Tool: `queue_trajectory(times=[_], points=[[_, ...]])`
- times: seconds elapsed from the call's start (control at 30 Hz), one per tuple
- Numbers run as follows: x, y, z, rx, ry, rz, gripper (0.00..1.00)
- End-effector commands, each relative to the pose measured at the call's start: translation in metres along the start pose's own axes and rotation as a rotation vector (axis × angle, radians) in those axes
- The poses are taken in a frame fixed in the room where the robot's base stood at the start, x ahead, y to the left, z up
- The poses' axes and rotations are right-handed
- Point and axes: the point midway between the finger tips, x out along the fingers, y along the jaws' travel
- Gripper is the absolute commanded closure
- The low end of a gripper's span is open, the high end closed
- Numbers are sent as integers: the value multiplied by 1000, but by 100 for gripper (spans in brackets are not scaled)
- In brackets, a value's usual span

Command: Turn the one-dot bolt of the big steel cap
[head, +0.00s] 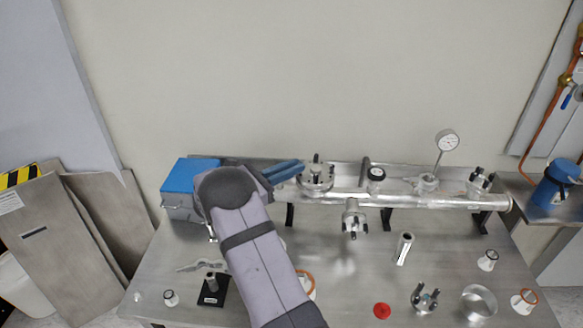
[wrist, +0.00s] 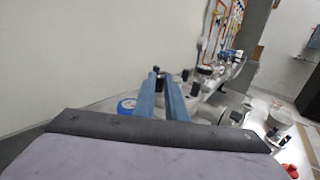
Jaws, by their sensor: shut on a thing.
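The big steel cap (head: 317,182) sits on the left end of the pipe assembly, with black bolts standing around its rim. My gripper (head: 302,166) reaches it from the left with its two blue fingers. In the wrist view the fingertips (wrist: 161,77) close around a black bolt (wrist: 157,71), mostly hidden between them. The dot marks on the bolts are too small to read. The cap's near-left side is partly covered by the fingers.
The steel pipe (head: 380,200) runs right along the table's back, with a dial gauge (head: 447,141) and other bolted flanges. A blue-lidded box (head: 187,178) stands left, behind my arm. Loose fittings and a red disc (head: 382,311) lie at the front right.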

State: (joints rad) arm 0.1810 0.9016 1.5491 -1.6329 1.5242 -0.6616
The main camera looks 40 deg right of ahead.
Motion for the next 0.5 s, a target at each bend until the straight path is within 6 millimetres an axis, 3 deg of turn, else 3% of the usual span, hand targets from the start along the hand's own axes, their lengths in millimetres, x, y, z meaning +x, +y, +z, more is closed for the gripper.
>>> queue_trajectory(times=[0.2,0.23,0.3,0.5], points=[[0,0,1,1,-2,0,100],[0,0,1,1,-2,0,84],[0,0,1,1,-1,0,70],[0,0,0,1,-1,-1,70]])
